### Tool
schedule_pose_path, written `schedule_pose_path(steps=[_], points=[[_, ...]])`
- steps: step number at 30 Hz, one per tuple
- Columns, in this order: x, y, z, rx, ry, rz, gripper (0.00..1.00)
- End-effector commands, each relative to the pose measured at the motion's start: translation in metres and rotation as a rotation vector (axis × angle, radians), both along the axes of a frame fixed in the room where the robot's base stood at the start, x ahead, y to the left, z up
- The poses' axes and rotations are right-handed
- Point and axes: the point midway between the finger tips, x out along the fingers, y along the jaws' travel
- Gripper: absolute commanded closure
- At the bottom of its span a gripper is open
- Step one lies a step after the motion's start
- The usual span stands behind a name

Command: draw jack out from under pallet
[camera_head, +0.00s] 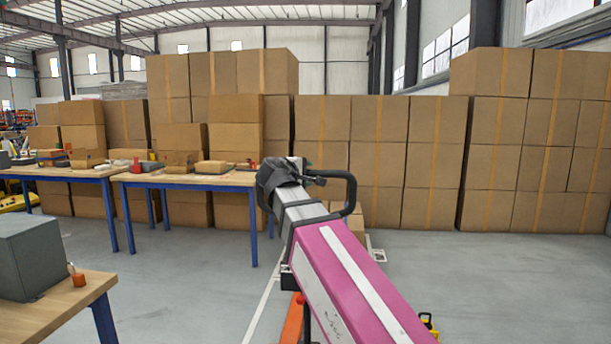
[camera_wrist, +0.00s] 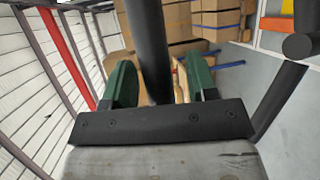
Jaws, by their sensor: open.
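The jack's black looped handle (camera_head: 347,190) shows in the head view beside the end of my arm. In the wrist view a thick black bar (camera_wrist: 148,40), which looks like part of that handle, runs between the two green fingers of my gripper (camera_wrist: 160,65). The fingers stand open on either side of the bar; I cannot tell whether either touches it. In the head view my gripper (camera_head: 283,177) is small and its fingers are not clear. An orange-red part (camera_head: 293,318), perhaps of the jack, shows low beside my arm. My arm hides most of the jack and the pallet.
Tall stacks of cardboard boxes (camera_head: 378,150) line the back. Workbenches (camera_head: 185,178) with blue legs stand left, and a nearer bench (camera_head: 60,310) holds a grey box (camera_head: 30,258). A yellow item (camera_head: 428,326) lies low right of my arm. Open floor (camera_head: 490,285) extends right.

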Motion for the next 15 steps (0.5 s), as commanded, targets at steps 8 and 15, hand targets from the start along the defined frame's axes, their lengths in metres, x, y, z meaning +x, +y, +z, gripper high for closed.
schedule_pose_path(steps=[8, 15], points=[[-0.03, 0.019, 0.005, 0.0, 0.0, 0.002, 0.47], [-0.064, 0.04, 0.013, 0.0, 0.0, 0.002, 0.47]])
